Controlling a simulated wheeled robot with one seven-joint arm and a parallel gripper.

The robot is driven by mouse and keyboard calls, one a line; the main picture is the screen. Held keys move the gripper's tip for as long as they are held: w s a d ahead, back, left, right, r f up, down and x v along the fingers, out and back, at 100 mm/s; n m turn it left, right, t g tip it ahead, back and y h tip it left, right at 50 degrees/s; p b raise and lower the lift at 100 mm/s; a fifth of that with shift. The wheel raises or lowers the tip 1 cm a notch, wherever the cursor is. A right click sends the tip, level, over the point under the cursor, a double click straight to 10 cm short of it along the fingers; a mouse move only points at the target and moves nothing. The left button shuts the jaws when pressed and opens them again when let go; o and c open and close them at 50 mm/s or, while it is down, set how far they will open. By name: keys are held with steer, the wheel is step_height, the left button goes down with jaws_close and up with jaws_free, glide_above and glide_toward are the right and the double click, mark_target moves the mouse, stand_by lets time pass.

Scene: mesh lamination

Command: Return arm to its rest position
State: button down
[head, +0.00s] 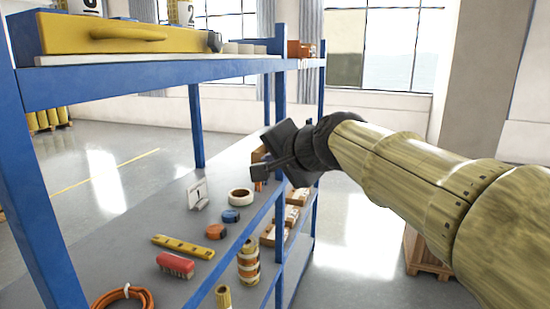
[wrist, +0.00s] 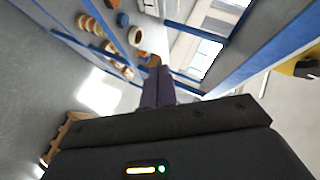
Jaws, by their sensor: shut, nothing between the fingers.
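My arm reaches in from the right in the head view, with its pale yellow links stretched toward the blue shelf rack (head: 105,78). My gripper (head: 255,170) is dark and sits in front of the rack, above the middle shelf board. Its fingers are together and hold nothing. In the wrist view my gripper (wrist: 158,75) also shows as closed dark fingers, with rack posts and shelf items beyond. I cannot tell how far the fingertips are from the nearest post.
The middle shelf holds a tape roll (head: 240,196), a yellow bar (head: 189,247), a red brush (head: 175,264) and an orange cable coil (head: 125,296). A yellow case (head: 100,32) lies on the top shelf. A wooden pallet (head: 427,255) stands below my arm. Floor behind the rack is open.

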steer(key=s+d+f+n+g+h, duration=0.1)
steer(key=s+d+f+g+h, duration=0.2)
steer(key=f, duration=0.7)
steer(key=s+d+f+n+g, duration=0.1)
steer(key=s+d+f+n, duration=0.1)
steer(key=d+f, duration=0.5)
steer(key=s+d+f+n+g+h, duration=0.1)
steer(key=s+d+f+g+h, duration=0.15)
steer(key=f, duration=0.95)
steer(key=s+d+f+n+g, duration=0.2)
steer(key=s+d+f+n, duration=0.1)
steer(key=s+f, duration=0.6)
steer(key=shift+s+d+h, duration=0.2)
steer(key=shift+s+h, duration=0.25)
